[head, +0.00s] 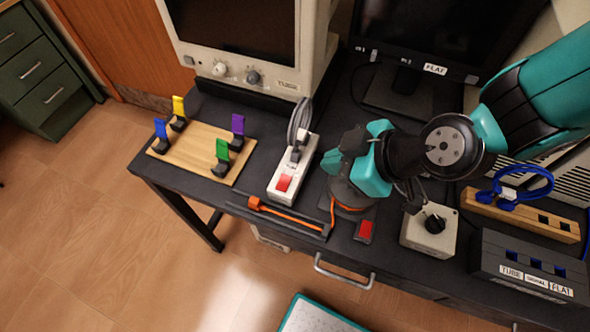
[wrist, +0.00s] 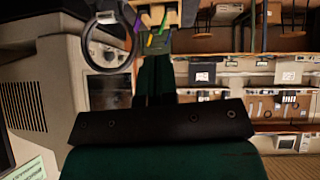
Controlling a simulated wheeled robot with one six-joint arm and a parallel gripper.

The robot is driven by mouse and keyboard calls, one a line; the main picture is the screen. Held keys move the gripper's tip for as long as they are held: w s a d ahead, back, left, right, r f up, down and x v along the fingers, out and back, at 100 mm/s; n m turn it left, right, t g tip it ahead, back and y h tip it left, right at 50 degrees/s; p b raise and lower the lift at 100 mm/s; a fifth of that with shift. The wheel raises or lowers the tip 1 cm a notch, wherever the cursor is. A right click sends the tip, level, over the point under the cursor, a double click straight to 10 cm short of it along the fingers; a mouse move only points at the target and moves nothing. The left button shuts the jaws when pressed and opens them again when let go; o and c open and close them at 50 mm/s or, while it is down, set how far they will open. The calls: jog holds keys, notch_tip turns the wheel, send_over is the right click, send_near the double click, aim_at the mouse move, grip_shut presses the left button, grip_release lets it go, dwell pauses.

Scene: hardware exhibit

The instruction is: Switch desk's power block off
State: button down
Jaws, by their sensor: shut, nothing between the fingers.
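The white power block (head: 280,198) lies lengthwise on the dark desk, with a red rocker switch (head: 284,183) near its front end. A black plug stands at its back half and a grey cable loop (head: 299,120) rises from it. Whether the rocker is on or off is too small to tell. My gripper (head: 332,162) is just right of the block, above the desk and apart from the switch. In the wrist view, its fingers (wrist: 154,78) are shut and empty. A grey ring, likely the cable loop (wrist: 103,58), shows left of them.
A wooden board (head: 200,150) with coloured clips is left. An orange-handled tool (head: 285,212) lies in front. A separate red switch (head: 364,230), a grey knob box (head: 430,228) and a slotted dark box (head: 525,268) stand to the right. A CRT monitor (head: 250,60) is behind.

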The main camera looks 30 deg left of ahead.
jog(key=p, duration=0.3)
send_over(284, 178)
jog(key=d, duration=0.3)
jog(key=f, duration=0.7)
jog(key=shift+s+a+f, duration=0.1)
jog(key=shift+s+a, duration=0.05)
jog(key=shift+s, duration=0.15)
jog(key=shift+w+f, duration=0.2)
jog(key=shift+f, duration=1.05)
jog(key=shift+w+a+f+p, duration=0.1)
jog(key=shift+f+p, duration=0.25)
jog(key=shift+f, duration=0.55)
